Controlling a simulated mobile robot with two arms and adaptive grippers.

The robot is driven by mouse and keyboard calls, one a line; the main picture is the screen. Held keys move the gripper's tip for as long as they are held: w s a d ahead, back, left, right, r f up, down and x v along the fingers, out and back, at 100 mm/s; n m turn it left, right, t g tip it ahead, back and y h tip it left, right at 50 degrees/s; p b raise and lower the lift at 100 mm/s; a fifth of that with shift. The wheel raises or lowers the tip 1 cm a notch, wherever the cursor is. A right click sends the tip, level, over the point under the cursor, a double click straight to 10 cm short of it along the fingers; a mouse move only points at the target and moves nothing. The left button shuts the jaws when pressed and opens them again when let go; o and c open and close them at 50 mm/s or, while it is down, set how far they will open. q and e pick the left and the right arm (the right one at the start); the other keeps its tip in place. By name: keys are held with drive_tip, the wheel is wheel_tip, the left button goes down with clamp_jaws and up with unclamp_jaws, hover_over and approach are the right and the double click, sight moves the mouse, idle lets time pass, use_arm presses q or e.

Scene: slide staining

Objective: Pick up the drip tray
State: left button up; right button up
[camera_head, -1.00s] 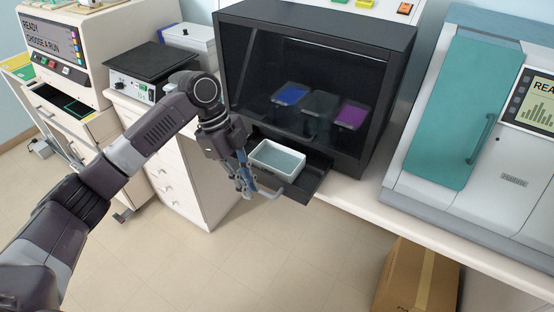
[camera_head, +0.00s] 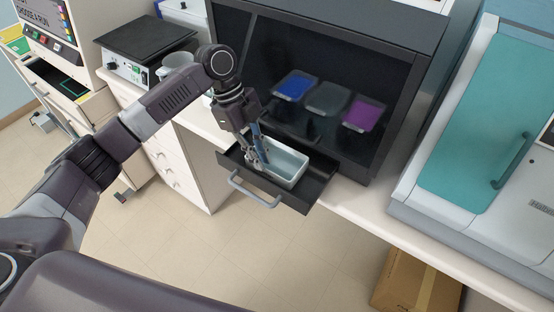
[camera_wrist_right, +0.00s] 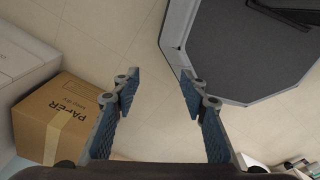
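The drip tray (camera_head: 288,167) is a white, shallow rectangular tray with a pale blue-grey inside. It sits in a pulled-out dark drawer (camera_head: 318,181) under the black cabinet. My left gripper (camera_head: 262,161) points down at the tray's left end, its fingers close to the rim there. The fingers overlap the rim in the head view, and I cannot tell whether they touch or close on it. My right gripper (camera_wrist_right: 158,91) is open and empty in the right wrist view, above the floor, away from the tray.
The drawer's grey handle (camera_head: 252,190) juts out in front. Blue, grey and purple dishes stand behind the dark cabinet's (camera_head: 382,55) glass. A teal-doored machine (camera_head: 470,120) stands on the right. A cardboard box (camera_head: 415,283) is on the floor below the counter; it also shows in the right wrist view (camera_wrist_right: 62,118).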

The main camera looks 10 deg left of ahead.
sight(267, 170)
use_arm(q)
drive_tip(key=p+x, duration=0.1)
drive_tip(key=x, duration=0.2)
drive_tip(key=shift+d+f+p, duration=0.2)
drive_tip(key=shift+f+p, duration=0.1)
drive_tip(key=shift+f, duration=0.35)
drive_tip(key=shift+s+d, duration=0.1)
drive_tip(key=shift+c, duration=1.4)
clamp_jaws()
use_arm(e)
drive_tip(key=shift+w+r, duration=0.2)
drive_tip(key=shift+r, duration=0.85)
use_arm(q)
drive_tip(key=shift+r, duration=0.15)
use_arm(e)
drive_tip(key=shift+r, duration=0.15)
